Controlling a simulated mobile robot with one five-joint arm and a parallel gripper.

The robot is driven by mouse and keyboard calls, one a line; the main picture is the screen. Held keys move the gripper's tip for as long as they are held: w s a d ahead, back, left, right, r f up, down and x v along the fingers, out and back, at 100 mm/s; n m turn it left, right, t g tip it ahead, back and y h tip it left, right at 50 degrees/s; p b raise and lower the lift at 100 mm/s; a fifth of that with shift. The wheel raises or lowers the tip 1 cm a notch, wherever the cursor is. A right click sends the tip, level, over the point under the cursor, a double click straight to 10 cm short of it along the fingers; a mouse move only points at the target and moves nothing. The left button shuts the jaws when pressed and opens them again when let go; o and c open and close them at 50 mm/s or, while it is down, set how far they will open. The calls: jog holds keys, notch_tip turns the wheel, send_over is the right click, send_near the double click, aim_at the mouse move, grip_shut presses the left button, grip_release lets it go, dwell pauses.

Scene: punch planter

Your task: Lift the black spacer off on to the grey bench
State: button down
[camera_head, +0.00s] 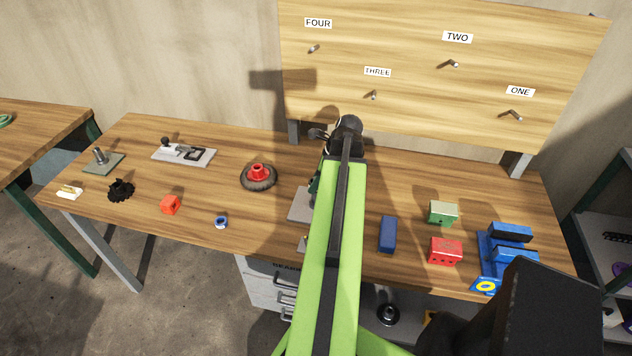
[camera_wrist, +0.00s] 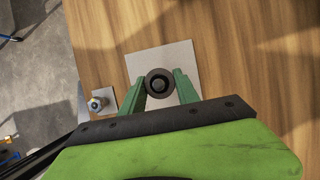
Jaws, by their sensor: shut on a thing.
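In the wrist view, the black spacer (camera_wrist: 159,84) is a dark ring seen from above, over a square grey plate (camera_wrist: 180,55). Something round and dark grey shows in its middle. I cannot tell whether the ring is around a post or raised above the plate. My gripper (camera_wrist: 160,80) has its green fingers on both sides of the spacer, shut on it. In the head view, my arm hides the spacer and most of my gripper; part of the grey plate (camera_head: 301,206) shows left of the arm. The wooden-topped bench (camera_head: 215,192) has grey legs.
A small plate with a bolt (camera_wrist: 97,103) lies beside the grey plate. A red-hubbed wheel (camera_head: 258,177) and a blue ring (camera_head: 221,222) are to the left. A blue block (camera_head: 387,234) and a red block (camera_head: 445,251) are to the right. A pegboard (camera_head: 420,75) stands behind.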

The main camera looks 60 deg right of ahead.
jog(key=shift+r+p, duration=2.9)
jog(key=shift+r, duration=0.2)
jog(key=shift+f, duration=0.15)
